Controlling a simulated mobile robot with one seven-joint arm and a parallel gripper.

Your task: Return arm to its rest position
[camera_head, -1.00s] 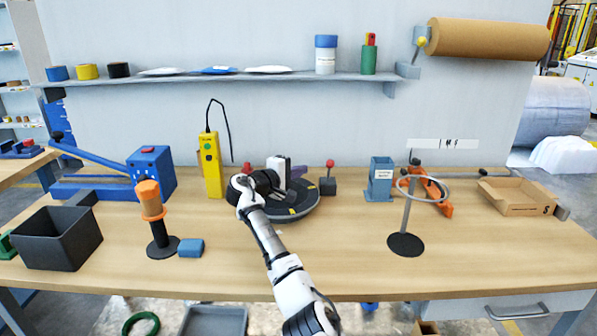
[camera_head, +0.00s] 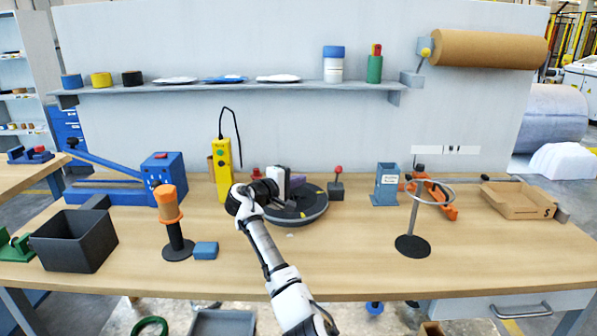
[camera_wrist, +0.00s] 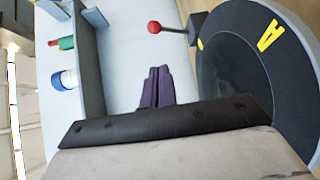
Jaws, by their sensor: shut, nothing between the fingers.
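My arm reaches up from the bottom middle of the head view over the workbench. My gripper (camera_wrist: 156,88) shows in the wrist view as two dark purple fingers close together, shut and empty. The turntable also shows at the right of the wrist view (camera_wrist: 240,85), apart from the fingers. A yellow letter mark lies on it.
A red-knobbed lever (camera_head: 337,186) stands right of the turntable, and a yellow control box (camera_head: 221,172) behind left. An orange-topped post (camera_head: 170,212), blue block (camera_head: 205,250) and black bin (camera_head: 75,240) stand left. A ring stand (camera_head: 410,240) stands right. The front middle bench is clear.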

